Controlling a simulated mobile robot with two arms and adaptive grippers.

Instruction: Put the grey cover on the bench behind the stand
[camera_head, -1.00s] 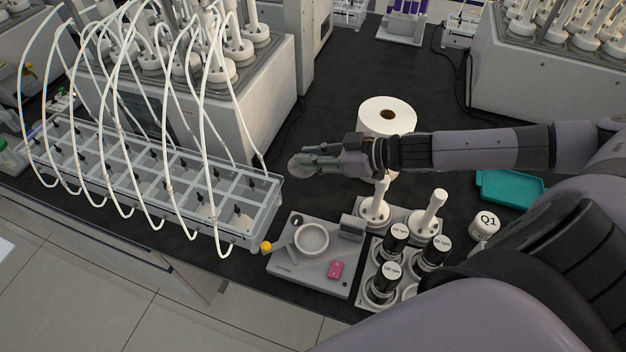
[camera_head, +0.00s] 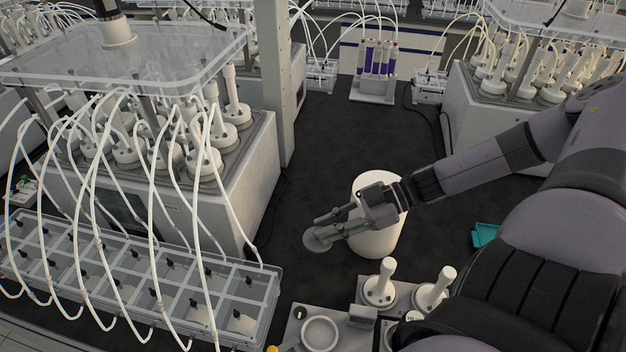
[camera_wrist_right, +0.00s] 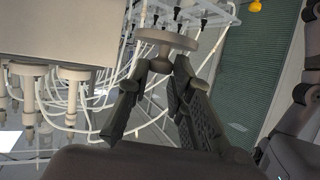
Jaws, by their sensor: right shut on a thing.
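The round grey cover (camera_head: 314,240) is at the fingertips of my right gripper (camera_head: 330,228), which is shut on it above the dark bench (camera_head: 335,145). In the right wrist view the cover (camera_wrist_right: 166,38) is a flat disc with its narrower part between the fingertips (camera_wrist_right: 168,64). A grey stand (camera_head: 405,296) with two white stirrer-like pieces is at the lower middle, partly hidden by my arm. A grey device with a round white dish (camera_head: 320,334) is beside it, cut off by the lower edge. My left gripper is not in view.
A white paper roll (camera_head: 376,238) stands just behind my right gripper. A clear compartment tray (camera_head: 140,290) with white tubes and a reactor unit (camera_head: 215,190) are on the left. A teal tray (camera_head: 484,235) lies right.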

